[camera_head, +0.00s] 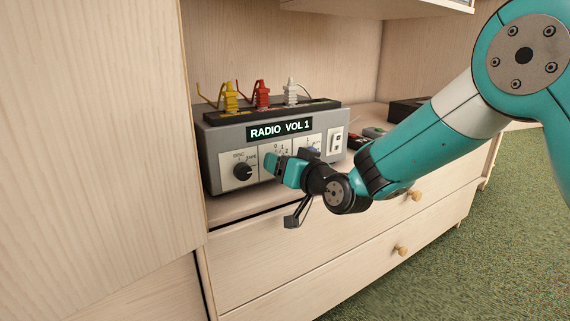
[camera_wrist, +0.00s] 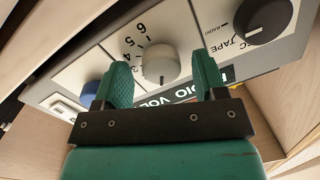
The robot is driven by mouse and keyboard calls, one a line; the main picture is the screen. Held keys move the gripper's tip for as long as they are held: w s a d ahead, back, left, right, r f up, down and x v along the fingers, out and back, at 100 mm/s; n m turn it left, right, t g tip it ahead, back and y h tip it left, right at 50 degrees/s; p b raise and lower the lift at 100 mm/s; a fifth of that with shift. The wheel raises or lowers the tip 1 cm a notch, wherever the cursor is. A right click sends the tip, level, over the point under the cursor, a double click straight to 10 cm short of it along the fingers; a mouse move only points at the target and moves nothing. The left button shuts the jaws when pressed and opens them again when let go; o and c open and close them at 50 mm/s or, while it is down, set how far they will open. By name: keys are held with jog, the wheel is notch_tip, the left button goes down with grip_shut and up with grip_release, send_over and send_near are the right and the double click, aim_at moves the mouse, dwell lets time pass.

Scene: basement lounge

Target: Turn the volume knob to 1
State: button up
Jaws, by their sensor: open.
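The grey radio unit (camera_head: 225,140) stands on the cabinet shelf, and its display (camera_head: 280,130) reads "RADIO VOL 1". The pale volume knob (camera_wrist: 160,62) shows in the wrist view, with a dark mark at its lower edge and numbers such as 6, 5 and 4 beside it. My gripper (camera_head: 281,166) is at the unit's front and hides this knob in the head view. In the wrist view my gripper (camera_wrist: 161,80) is open, with one teal finger on each side of the knob. I see gaps between fingers and knob; contact is not visible.
A black source knob (camera_head: 243,171) is left of the volume knob, a blue knob (camera_head: 313,152) and a switch plate (camera_head: 335,141) right. Yellow (camera_head: 229,97), red (camera_head: 262,95) and white (camera_head: 291,92) plugs stand on top. Small items (camera_head: 374,132) lie right. Drawers (camera_head: 330,245) are below.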

jog(key=b+v, duration=0.2)
jog(key=v, duration=1.5)
jog(key=shift+s+b, duration=0.25)
jog(key=shift+b, duration=0.15)
jog(key=shift+d, duration=0.1)
